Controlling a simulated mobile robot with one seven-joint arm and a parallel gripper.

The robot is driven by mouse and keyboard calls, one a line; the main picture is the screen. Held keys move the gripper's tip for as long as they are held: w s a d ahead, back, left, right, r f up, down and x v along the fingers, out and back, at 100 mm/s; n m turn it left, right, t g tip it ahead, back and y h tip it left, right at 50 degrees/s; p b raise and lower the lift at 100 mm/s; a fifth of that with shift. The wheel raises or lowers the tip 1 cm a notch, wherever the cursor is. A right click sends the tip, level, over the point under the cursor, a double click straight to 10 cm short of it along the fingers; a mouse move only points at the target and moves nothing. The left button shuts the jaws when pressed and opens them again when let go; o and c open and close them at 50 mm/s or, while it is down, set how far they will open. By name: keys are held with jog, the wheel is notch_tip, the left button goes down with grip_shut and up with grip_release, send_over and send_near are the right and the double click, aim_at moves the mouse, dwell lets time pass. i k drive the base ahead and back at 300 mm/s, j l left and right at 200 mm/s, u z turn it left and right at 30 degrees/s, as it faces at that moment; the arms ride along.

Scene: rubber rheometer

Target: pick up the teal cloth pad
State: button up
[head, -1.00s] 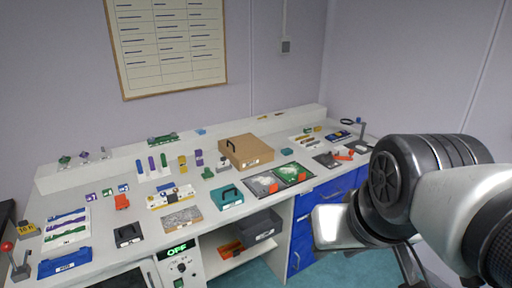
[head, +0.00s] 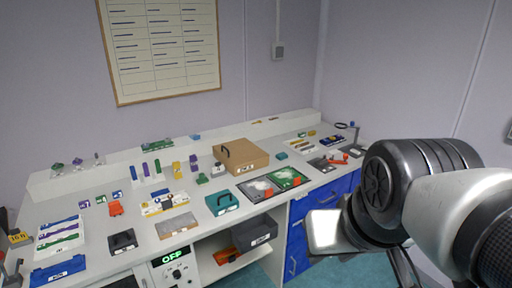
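A small teal piece (head: 282,156) lies flat on the bench, right of the cardboard box; it looks like the cloth pad, though it is too small to make out the fabric. A larger teal case with a handle (head: 222,202) stands nearer the front edge. My arm fills the right side of the head view, in front of the blue drawers and well short of the small teal piece. My gripper's fingertips do not show.
A cardboard box (head: 241,157) stands left of the small teal piece. Dark and green trays (head: 287,179) lie in front of it. Several sample strips and small tools crowd the bench. A grey bin (head: 256,233) sits on the shelf below. Blue drawers (head: 312,229) are under the right end.

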aim_at(281, 156)
jog(key=i+l+u, duration=0.15)
jog(key=u, duration=0.25)
jog(key=i+l+u, duration=0.15)
jog(key=u, duration=0.25)
jog(key=i+l+u, duration=0.15)
jog(key=l, duration=0.2)
jog(key=i+l+u, duration=0.15)
jog(key=l, duration=0.2)
jog(key=l+u, duration=0.15)
jog(key=l, duration=0.2)
jog(key=i+l, duration=0.1)
jog(key=l, duration=0.3)
jog(key=i+l, duration=0.15)
jog(key=l, duration=0.2)
jog(key=i+l, duration=0.1)
jog(key=l, duration=0.3)
jog(key=i+l+u, duration=0.1)
jog(key=l, duration=0.3)
jog(key=i+l, duration=0.1)
jog(key=l, duration=0.3)
jog(key=i+l, duration=0.1)
jog(key=l, duration=0.3)
